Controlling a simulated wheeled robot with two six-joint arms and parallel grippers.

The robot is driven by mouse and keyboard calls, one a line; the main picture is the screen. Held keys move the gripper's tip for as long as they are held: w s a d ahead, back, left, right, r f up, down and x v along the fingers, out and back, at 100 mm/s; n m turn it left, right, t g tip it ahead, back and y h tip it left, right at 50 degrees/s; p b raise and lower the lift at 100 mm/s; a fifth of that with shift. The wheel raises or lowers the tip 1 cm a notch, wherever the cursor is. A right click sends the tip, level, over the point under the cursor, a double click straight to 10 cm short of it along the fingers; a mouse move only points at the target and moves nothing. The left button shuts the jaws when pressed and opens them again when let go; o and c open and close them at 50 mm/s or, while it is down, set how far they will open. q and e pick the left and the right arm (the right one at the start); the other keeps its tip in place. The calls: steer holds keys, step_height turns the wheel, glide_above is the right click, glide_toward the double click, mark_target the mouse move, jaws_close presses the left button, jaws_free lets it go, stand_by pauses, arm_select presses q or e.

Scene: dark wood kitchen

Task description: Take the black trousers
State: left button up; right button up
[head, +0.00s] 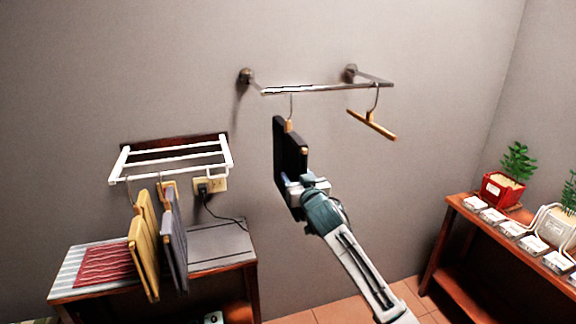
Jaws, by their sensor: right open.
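The black trousers (290,150) hang folded on a hanger from the metal wall rail (325,88), left of the picture's centre right half. My right gripper (291,186) is at the lower part of the black trousers, with its arm coming up from the lower right. Its fingertips are partly hidden against the dark cloth, and I cannot tell whether they touch it. The gripper is open. My left gripper is not in view.
An empty wooden hanger (372,124) hangs on the rail's right. Yellow trousers (144,255) and grey trousers (174,240) hang from a white rack (172,158) at left. A shelf with potted plants (503,188) stands at right.

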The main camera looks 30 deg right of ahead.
jaws_close()
